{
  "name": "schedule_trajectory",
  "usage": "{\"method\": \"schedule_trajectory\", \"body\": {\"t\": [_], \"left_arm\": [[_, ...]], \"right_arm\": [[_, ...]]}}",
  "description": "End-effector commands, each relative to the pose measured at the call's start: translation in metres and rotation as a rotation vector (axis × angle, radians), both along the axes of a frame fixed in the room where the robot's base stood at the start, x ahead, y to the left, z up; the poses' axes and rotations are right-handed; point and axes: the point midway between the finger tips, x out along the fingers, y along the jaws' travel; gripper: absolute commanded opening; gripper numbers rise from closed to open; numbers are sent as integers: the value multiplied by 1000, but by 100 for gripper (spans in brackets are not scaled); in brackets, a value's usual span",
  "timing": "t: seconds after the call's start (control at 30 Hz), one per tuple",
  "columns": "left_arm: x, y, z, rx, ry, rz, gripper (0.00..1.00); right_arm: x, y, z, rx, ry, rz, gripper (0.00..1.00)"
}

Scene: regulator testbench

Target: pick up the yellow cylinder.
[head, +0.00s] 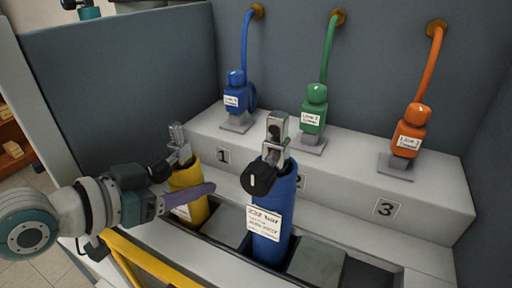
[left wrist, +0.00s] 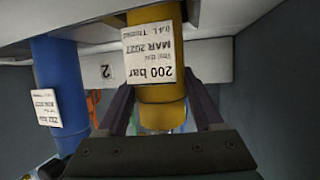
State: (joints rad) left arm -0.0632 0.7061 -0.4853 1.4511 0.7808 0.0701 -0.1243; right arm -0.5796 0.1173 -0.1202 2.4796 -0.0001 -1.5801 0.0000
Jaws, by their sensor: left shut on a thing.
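The yellow cylinder (head: 193,207) stands roughly upright at the left of the bench trough, with a metal valve on top. My left gripper (head: 190,192) comes in from the left and is shut around its body. In the left wrist view the yellow cylinder (left wrist: 160,92) sits between the two dark fingers of the gripper (left wrist: 160,105). Its white label reads 200 bar, MAR 2027, and appears upside down there. I cannot tell whether its base touches the trough floor. My right gripper is not in view.
A blue cylinder (head: 273,207) with a metal valve and black knob stands close to the right. Behind, a light step (head: 340,180) carries blue (head: 236,92), green (head: 314,110) and orange (head: 409,132) hose connectors. Grey walls enclose the bench.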

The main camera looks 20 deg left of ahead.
Motion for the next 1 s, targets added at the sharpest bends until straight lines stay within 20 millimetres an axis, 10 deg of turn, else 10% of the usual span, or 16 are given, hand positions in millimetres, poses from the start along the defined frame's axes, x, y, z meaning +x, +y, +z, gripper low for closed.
{"method": "schedule_trajectory", "body": {"t": [0.47,1.0], "left_arm": [[2,0,13,-4,-9,0,0],[2,-1,105,-3,-13,0,0]], "right_arm": [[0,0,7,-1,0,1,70],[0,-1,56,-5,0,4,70]]}}
